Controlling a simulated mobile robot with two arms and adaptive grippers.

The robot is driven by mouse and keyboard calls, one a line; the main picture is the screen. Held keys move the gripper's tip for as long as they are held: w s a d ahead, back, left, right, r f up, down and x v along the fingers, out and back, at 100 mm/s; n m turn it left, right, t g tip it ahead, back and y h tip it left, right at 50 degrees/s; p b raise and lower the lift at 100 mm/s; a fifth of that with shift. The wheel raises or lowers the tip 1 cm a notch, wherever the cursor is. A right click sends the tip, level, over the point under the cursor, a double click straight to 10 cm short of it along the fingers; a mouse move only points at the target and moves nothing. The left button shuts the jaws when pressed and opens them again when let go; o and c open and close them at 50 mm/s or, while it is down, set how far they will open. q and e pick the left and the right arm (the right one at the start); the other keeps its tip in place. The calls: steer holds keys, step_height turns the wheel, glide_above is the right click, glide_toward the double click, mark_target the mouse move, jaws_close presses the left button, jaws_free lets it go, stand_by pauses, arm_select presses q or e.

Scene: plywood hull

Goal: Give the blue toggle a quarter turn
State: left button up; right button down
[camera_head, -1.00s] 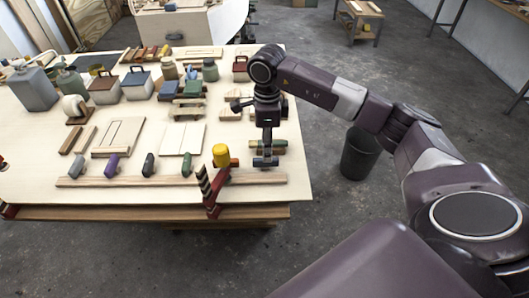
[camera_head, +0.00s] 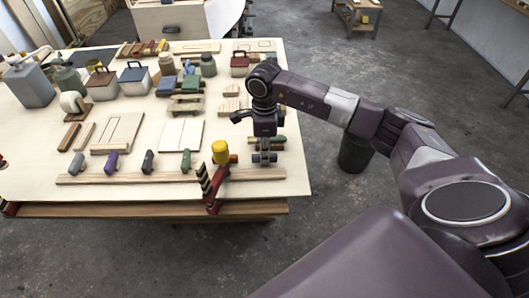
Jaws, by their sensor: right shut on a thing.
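A pale wooden rail (camera_head: 130,179) along the near side of the table bears a row of small upright toggles. From the left show a slate-grey one (camera_head: 80,164), a purple one (camera_head: 111,161), a dark grey one (camera_head: 148,162) and a green one (camera_head: 186,160). My right gripper (camera_head: 265,159) points down at the rail's right end and is shut on a small toggle there. Its jaws hide most of that toggle, which I take to be the blue one; its angle cannot be told. My left gripper is not in view.
A red clamp (camera_head: 213,196) grips the table's front edge. Boxes, jars and boards fill the back of the table (camera_head: 40,180). A dark bin (camera_head: 355,152) stands on the floor at right.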

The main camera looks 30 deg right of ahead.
steer(key=shift+w+n+b, duration=0.1)
steer(key=shift+n+b, duration=0.5)
steer(key=shift+b, duration=0.15)
steer(key=n+b, duration=0.4)
steer(key=shift+f, duration=0.1)
steer(key=n+b, duration=0.3)
steer(key=shift+n+b, duration=0.3)
steer(key=n+b, duration=0.3)
steer(key=n, duration=0.1)
steer(key=shift+r+n+b, duration=0.15)
steer(key=shift+n+b, duration=0.3)
steer(key=shift+n, duration=0.6)
steer(key=shift+r+n+b, duration=0.1)
steer(key=shift+n+b, duration=0.35)
steer(key=shift+n, duration=0.6)
steer(key=c, duration=1.9)
jaws_free()
steer(key=shift+c, duration=0.2)
